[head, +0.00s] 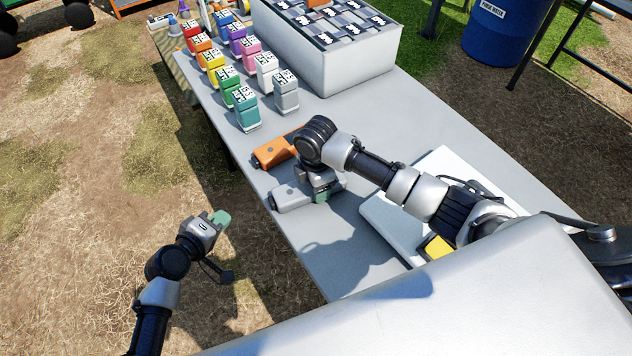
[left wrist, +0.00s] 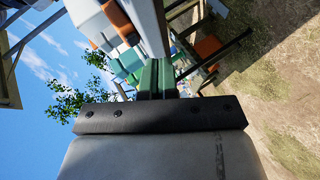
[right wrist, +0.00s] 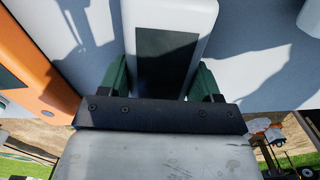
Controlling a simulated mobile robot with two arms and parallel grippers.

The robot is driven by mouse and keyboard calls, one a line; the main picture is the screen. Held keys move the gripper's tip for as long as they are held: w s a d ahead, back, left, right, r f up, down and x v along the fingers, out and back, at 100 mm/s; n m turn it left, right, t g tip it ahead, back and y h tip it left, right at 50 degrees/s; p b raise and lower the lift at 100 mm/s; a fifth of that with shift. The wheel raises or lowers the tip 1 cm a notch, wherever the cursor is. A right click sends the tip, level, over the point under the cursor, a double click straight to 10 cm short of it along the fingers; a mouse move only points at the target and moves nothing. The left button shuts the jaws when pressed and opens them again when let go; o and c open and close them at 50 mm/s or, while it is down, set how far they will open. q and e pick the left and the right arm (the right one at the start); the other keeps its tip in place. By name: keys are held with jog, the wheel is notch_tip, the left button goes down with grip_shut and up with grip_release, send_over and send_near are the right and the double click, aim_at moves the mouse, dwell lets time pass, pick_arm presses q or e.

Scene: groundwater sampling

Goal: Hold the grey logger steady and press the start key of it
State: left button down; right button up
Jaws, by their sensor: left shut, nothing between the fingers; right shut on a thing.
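The grey logger (head: 290,196) lies on the grey table near its left edge. My right gripper (head: 322,194) comes down over its right part and is shut on it. In the right wrist view the logger (right wrist: 195,18) sits between the two green fingers (right wrist: 160,78), with its dark screen facing up. I cannot make out the start key; the gripper hides part of the logger in the head view. My left gripper (head: 219,218) is shut and empty, off the table's left edge over the ground. Its green fingertips (left wrist: 157,76) are together in the left wrist view.
An orange logger (head: 272,153) lies just behind the grey one. Several coloured labelled bottles (head: 246,110) stand farther back beside a big white box (head: 350,72). A white case (head: 385,222) lies to the right under my arm. The table's front left part is clear.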

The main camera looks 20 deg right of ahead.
pick_arm(q)
send_near(271, 194)
jog(key=shift+w+d+f, duration=0.35)
jog(key=shift+w+f, duration=0.4)
jog(key=shift+w, duration=0.05)
jog(key=shift+w+d+f, duration=0.4)
jog(key=shift+w+f, duration=0.35)
dwell(0.9)
jog(key=shift+d, duration=0.4)
jog(key=shift+d, duration=0.4)
dwell(0.4)
jog(key=shift+a, duration=0.85)
jog(key=a, duration=0.6)
jog(key=shift+s, duration=0.2)
